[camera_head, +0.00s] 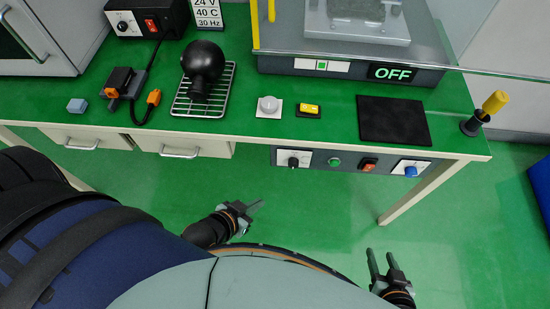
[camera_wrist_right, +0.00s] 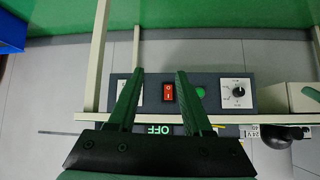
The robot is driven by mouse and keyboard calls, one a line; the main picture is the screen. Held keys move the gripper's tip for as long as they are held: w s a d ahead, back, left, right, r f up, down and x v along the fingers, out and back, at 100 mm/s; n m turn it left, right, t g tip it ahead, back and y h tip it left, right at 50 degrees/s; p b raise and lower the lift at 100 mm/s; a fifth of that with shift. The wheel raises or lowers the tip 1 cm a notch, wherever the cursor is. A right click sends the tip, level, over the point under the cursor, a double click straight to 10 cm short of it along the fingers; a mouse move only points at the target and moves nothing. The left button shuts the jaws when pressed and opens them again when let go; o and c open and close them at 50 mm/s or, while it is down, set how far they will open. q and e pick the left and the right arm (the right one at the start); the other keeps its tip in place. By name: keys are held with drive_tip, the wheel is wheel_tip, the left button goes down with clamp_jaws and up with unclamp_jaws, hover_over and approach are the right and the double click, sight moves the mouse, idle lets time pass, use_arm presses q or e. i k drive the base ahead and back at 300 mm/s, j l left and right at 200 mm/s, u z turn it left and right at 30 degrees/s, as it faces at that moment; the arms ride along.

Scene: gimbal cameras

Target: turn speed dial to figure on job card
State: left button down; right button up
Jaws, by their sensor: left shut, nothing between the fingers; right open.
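The job card (camera_head: 208,15) stands at the back of the bench and reads 24 V, 40 C, 30 Hz. A panel under the bench front (camera_head: 343,162) carries a black-knobbed dial (camera_head: 293,161) and a blue-knobbed dial (camera_head: 410,170). I cannot read their labels or settings. In the right wrist view the black-knobbed dial (camera_wrist_right: 239,92) is clear, and the other dial (camera_wrist_right: 124,90) is partly hidden by a finger. My left gripper (camera_head: 257,205) is shut and empty below the panel. My right gripper (camera_head: 380,254) is open and empty, apart from the panel; its fingers (camera_wrist_right: 159,73) show in the wrist view.
Between the dials are a green button (camera_head: 335,162) and a red switch (camera_head: 369,165). A machine above shows OFF (camera_head: 393,73). A black box (camera_head: 145,18) at back left has another dial. A bench leg (camera_head: 425,190) stands right of the panel. Open floor lies before it.

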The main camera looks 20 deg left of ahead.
sight(293, 163)
drive_tip(key=k+j, duration=0.1)
drive_tip(key=j, duration=0.25)
drive_tip(key=k+j, duration=0.1)
drive_tip(key=j, duration=0.6)
drive_tip(key=k+j, duration=0.15)
drive_tip(key=j, duration=0.2)
